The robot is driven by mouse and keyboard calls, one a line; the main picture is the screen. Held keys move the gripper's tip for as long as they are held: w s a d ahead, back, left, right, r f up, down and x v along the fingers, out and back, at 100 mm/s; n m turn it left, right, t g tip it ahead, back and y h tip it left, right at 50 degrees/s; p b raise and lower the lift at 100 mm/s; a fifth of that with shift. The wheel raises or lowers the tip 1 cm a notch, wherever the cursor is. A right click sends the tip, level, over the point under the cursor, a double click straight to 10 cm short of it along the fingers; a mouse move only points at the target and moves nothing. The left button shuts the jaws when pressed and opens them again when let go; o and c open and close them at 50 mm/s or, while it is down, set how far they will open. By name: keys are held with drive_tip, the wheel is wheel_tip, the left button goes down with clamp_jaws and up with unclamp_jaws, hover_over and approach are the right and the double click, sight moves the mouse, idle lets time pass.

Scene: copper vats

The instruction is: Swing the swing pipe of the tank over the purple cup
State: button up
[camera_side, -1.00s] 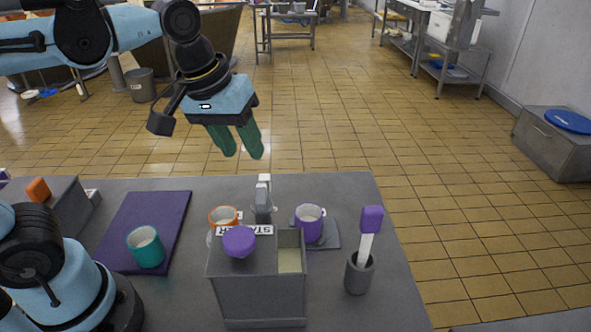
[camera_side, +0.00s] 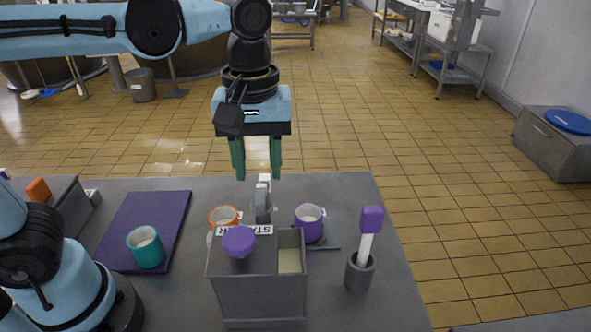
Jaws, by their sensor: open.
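The tank (camera_side: 262,290) is a grey box near the table's front, with a purple knob on top and an opening at its right. The swing pipe (camera_side: 263,200) stands behind the tank as a grey upright piece with a pale top; its lower part is hidden by the tank. The purple cup (camera_side: 309,224) stands right of the pipe, behind the tank's right side. An orange-rimmed cup (camera_side: 222,216) stands left of the pipe. My gripper (camera_side: 257,176) points down, its green fingers open, above and around the pipe's top in the picture; contact cannot be told.
A teal cup (camera_side: 146,247) stands on a purple mat (camera_side: 166,208) at the left. A grey holder (camera_side: 359,274) with a purple-headed brush (camera_side: 371,220) stands at the right. A grey box with an orange knob (camera_side: 38,190) is at the far left.

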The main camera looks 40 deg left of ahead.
sight(261, 194)
drive_tip(key=shift+f, duration=2.35)
clamp_jaws()
